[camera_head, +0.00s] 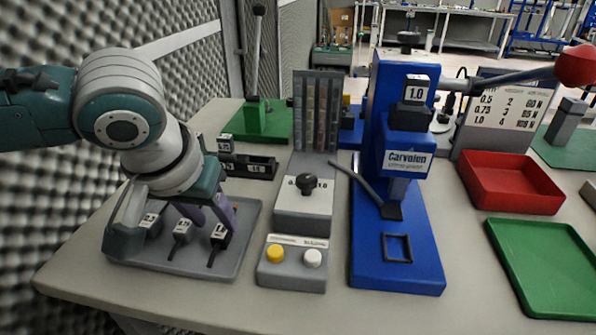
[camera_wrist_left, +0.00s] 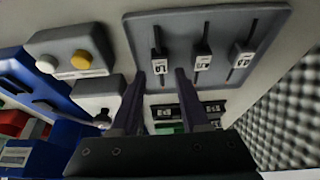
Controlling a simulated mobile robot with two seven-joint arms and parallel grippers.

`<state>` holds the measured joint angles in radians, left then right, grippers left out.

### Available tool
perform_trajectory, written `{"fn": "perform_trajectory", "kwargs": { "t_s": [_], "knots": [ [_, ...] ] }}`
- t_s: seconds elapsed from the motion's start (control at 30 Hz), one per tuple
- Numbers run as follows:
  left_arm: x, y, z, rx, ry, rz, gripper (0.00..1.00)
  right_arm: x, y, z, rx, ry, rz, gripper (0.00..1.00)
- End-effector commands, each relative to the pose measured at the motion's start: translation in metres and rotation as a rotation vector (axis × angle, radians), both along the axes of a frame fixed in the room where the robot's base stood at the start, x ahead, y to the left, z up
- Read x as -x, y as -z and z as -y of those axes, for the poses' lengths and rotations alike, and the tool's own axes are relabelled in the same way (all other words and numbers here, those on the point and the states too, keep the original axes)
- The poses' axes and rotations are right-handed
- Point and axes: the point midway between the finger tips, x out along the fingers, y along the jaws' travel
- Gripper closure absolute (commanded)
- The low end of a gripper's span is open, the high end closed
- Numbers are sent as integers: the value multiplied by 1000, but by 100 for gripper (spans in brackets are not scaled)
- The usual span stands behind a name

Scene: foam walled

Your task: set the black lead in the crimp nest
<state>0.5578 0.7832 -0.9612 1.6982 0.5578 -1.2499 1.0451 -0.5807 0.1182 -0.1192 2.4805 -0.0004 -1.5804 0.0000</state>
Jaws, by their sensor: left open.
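Three small black leads with white labels lie on a grey tray (camera_head: 187,262) at the left of the table. The rightmost lead (camera_head: 219,236) shows in the left wrist view (camera_wrist_left: 159,65) between and beyond my fingertips. The others are the middle lead (camera_head: 182,231) and the left lead (camera_head: 150,222). My left gripper (camera_head: 212,216) is open and empty, its purple fingers low over the tray's right part. The blue press (camera_head: 405,115) stands right of centre, with a small dark seat (camera_head: 391,211) under its ram and a black square outline (camera_head: 397,248) on its base. Which is the crimp nest is unclear.
A button box (camera_head: 291,278) with yellow and white buttons and a grey unit with a black knob (camera_head: 307,184) stand between tray and press. A red bin (camera_head: 510,182) and green tray (camera_head: 545,265) lie right. A black rack (camera_head: 246,165) lies behind the grey tray.

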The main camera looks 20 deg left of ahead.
Motion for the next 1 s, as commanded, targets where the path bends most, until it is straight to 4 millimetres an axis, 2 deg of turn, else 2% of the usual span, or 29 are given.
{"fn": "perform_trajectory", "kwargs": {
  "t_s": [0.03,0.1,0.2,0.47,0.87,1.0],
  "knots": [
    [-2,11,-1,-1,-2,-1,55,0,4,0,0,0,0,50],
    [-6,21,-2,0,0,0,55,0,8,0,0,-1,0,50],
    [-10,30,-3,0,1,0,55,0,10,0,1,-1,0,50],
    [-11,31,-3,0,2,1,55,0,10,1,3,-2,-1,50],
    [-11,31,-3,0,2,1,99,0,10,0,2,-3,-1,50],
    [-10,31,-3,0,2,1,100,0,10,0,2,-3,-1,50]
  ]
}}
